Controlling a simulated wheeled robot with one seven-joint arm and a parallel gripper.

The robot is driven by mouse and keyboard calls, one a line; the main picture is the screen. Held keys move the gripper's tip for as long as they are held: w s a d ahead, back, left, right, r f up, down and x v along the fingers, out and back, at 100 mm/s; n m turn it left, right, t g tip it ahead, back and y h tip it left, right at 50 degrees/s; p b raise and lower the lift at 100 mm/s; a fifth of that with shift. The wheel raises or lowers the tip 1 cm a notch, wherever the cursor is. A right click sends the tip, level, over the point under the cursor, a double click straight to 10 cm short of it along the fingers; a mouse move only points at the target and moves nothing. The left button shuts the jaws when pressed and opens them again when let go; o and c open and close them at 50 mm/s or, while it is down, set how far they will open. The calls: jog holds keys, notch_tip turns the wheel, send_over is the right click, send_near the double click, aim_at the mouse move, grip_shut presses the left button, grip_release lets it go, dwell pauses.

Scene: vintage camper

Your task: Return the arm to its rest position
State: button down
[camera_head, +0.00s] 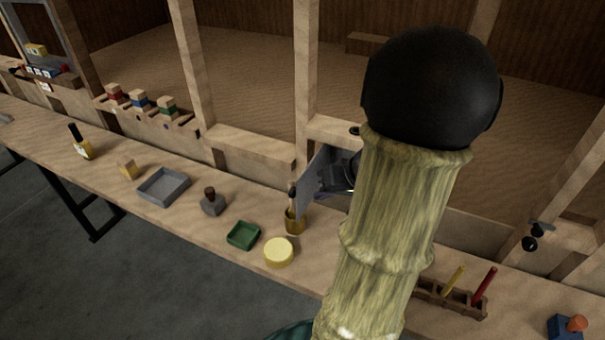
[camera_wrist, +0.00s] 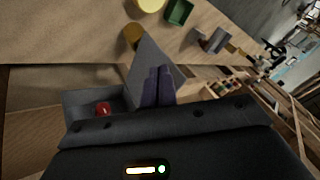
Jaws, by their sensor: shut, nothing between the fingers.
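My arm, a pale greenish sleeve with a black rounded joint, rises through the right of the head view and hides part of the bench behind it. My gripper (camera_wrist: 159,72) shows in the wrist view with its two dark fingers together and nothing between them. In the head view the gripper is mostly hidden behind my arm, over the bench's back edge. A grey flat panel (camera_head: 312,182) stands close to it. The panel also shows just beyond the fingers in the wrist view (camera_wrist: 148,62); I cannot tell whether they touch.
On the bench (camera_head: 330,268) near the arm are a brass cup (camera_head: 294,222), a yellow round lid (camera_head: 278,252) and a green tray (camera_head: 243,236). A grey tray (camera_head: 164,187) lies farther left. A wooden rack (camera_head: 460,300) holds sticks at right. Upright posts (camera_head: 306,70) line the back.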

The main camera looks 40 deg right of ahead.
jog(key=a+r+n+g+h+p, duration=0.1)
jog(key=a+n+g+p, duration=0.1)
jog(key=a, duration=0.9)
jog(key=s+a+r+n+g+h+p, duration=0.1)
jog(key=a+n+g+p, duration=0.1)
jog(key=a, duration=0.9)
jog(key=shift+s+r+n+h+p, duration=0.3)
jog(key=shift+r+n+p, duration=0.1)
jog(key=shift+p, duration=0.5)
jog(key=shift+w+d, duration=0.1)
jog(key=shift+w, duration=0.1)
